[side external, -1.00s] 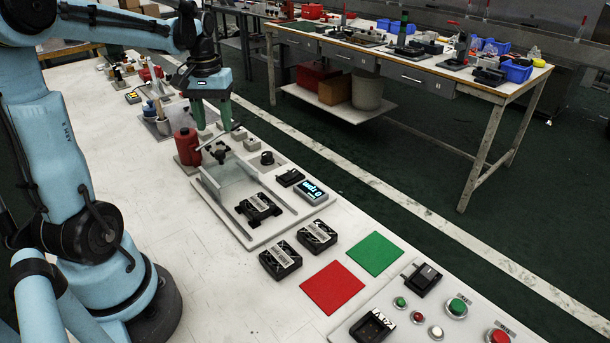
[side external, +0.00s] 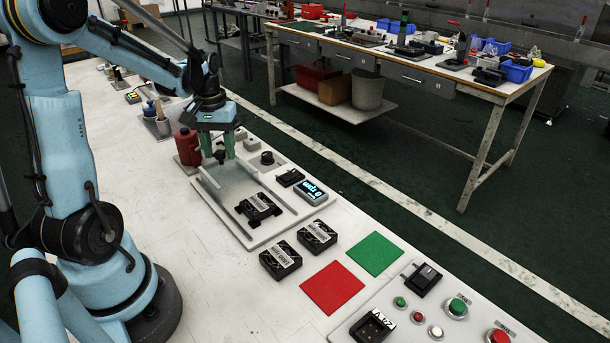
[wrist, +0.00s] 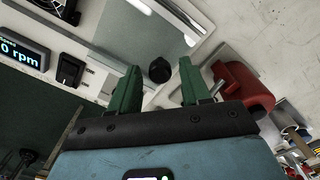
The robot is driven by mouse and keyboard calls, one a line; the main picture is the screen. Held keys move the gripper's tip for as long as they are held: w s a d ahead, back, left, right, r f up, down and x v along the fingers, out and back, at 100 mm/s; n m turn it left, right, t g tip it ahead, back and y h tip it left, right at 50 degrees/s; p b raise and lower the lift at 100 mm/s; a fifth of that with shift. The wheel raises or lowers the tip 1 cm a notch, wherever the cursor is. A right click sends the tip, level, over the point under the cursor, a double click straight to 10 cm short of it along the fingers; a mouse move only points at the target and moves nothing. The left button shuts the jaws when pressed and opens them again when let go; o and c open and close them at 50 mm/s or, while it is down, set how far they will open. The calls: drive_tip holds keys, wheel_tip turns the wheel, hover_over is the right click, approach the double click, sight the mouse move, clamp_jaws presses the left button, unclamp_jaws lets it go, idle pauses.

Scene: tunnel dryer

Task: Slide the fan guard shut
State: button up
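The fan guard (side external: 226,178) is a clear panel at the back of a pale fixture plate, with a dark knob on its far side. The knob (wrist: 160,70) shows in the wrist view between and just past my fingertips. My gripper (side external: 219,157) is open above it, green fingers pointing down on either side. I see gaps between knob and fingers in the wrist view. A black fan (side external: 259,208) sits in the fixture in front of the guard, outside the clear panel. The fingers partly hide the knob in the side view.
A red canister (side external: 187,148) stands close to the left of my gripper. A speed display (side external: 311,192) and a black switch (side external: 290,177) sit right of the fixture.

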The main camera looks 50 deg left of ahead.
clamp_jaws()
drive_tip(key=d, duration=1.3)
drive_tip(key=shift+d, duration=0.1)
drive_tip(key=shift+o, duration=0.9)
unclamp_jaws()
wheel_tip(320, 180, up, 12)
drive_tip(key=d+f+m+t, duration=0.5)
drive_tip(key=d+m+t, duration=0.2)
drive_tip(key=d+m, duration=0.2)
drive_tip(key=shift+s+d+f, duration=0.2)
drive_tip(key=shift+s+f, duration=0.05)
